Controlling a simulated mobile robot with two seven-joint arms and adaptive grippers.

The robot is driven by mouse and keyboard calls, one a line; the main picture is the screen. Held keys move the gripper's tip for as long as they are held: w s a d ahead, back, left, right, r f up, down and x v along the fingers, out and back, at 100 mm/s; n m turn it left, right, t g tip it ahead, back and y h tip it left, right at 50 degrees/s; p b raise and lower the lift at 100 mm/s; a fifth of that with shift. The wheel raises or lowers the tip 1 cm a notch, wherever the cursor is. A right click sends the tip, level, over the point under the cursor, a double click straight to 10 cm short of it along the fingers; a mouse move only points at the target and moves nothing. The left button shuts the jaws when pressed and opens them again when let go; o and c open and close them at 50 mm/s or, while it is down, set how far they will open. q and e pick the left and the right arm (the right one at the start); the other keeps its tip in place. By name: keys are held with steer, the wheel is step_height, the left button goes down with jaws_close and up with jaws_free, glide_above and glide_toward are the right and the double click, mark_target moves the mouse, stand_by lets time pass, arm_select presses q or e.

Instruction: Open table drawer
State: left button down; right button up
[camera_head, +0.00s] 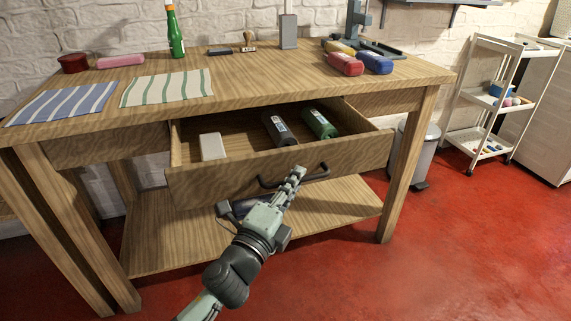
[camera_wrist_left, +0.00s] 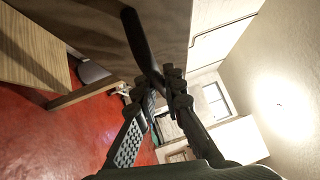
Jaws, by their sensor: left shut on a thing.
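The wooden table drawer (camera_head: 220,179) is pulled well out from the table (camera_head: 258,80). Inside it lie a white box (camera_head: 212,147), a dark bottle (camera_head: 277,128) and a green bottle (camera_head: 320,124). My left gripper (camera_head: 297,174) is shut on the dark bar handle (camera_head: 318,175) on the drawer front. In the left wrist view the handle (camera_wrist_left: 140,42) runs between the fingertips (camera_wrist_left: 166,84). My right gripper is not in view.
On the tabletop are striped cloths (camera_head: 167,88), a green bottle (camera_head: 175,35) and several coloured containers (camera_head: 346,64). A grey bin (camera_head: 419,150) and a white shelf cart (camera_head: 490,100) stand to the right. The red floor (camera_head: 450,250) is open at front right.

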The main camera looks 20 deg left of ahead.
arm_select(q)
steer(key=s+d, duration=0.3)
steer(key=s, duration=0.2)
steer(key=shift+s+d+b, duration=0.2)
steer(key=shift+d+b, duration=0.05)
steer(key=shift+b, duration=0.1)
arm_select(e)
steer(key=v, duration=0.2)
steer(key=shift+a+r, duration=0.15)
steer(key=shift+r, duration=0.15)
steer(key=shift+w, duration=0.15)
arm_select(q)
steer(key=c, duration=1.6)
jaws_free()
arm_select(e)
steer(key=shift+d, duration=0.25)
arm_select(q)
steer(key=v, duration=0.7)
steer(key=shift+s, duration=0.25)
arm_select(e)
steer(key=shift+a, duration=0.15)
